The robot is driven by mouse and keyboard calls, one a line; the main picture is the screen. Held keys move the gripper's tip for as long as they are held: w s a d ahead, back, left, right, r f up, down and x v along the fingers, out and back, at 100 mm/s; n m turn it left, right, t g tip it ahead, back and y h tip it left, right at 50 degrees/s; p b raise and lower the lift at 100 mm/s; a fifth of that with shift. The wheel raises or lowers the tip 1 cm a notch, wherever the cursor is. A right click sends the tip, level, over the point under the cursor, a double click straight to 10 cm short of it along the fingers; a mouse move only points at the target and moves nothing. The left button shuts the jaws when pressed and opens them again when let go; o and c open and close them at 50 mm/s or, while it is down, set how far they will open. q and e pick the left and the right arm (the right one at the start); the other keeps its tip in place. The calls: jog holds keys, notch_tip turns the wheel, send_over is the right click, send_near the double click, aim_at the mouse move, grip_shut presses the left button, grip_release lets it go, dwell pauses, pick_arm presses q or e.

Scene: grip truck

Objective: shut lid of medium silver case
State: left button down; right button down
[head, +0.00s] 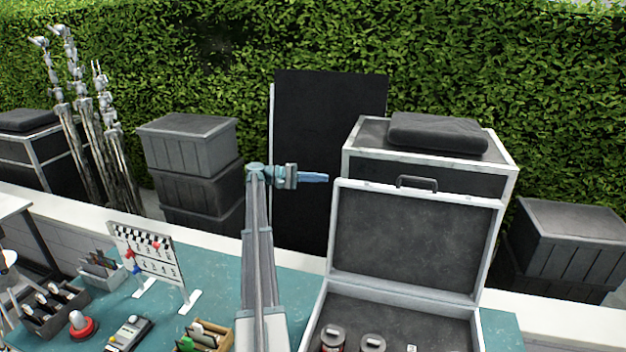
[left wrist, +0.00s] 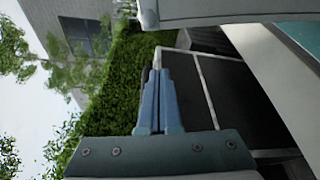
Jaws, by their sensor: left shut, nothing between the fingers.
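The medium silver case (head: 400,288) stands open on the teal table at the right of the head view. Its lid (head: 415,238) is raised upright, dark inside with a silver rim and a dark handle on its top edge. Canisters sit in its base, cut off by the lower picture edge. My left gripper (head: 318,178) is shut and empty, just left of the lid's upper left corner and pointing right. In the left wrist view the shut blue fingers (left wrist: 157,100) show below a pale edge that may be the lid. My right gripper is out of view.
A large black case (head: 430,172) with a folded dark cloth (head: 437,133) stands behind the lid. A black panel (head: 325,130) and stacked grey crates (head: 190,150) stand behind my left arm. A white board (head: 148,253) and small trays occupy the table's left side.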

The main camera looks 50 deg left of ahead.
pick_arm(q)
jog(key=w+d, duration=0.1)
jog(key=d, duration=0.5)
jog(key=shift+w+r+p, duration=0.15)
jog(key=shift+r+p, duration=0.1)
jog(key=shift+p, duration=0.1)
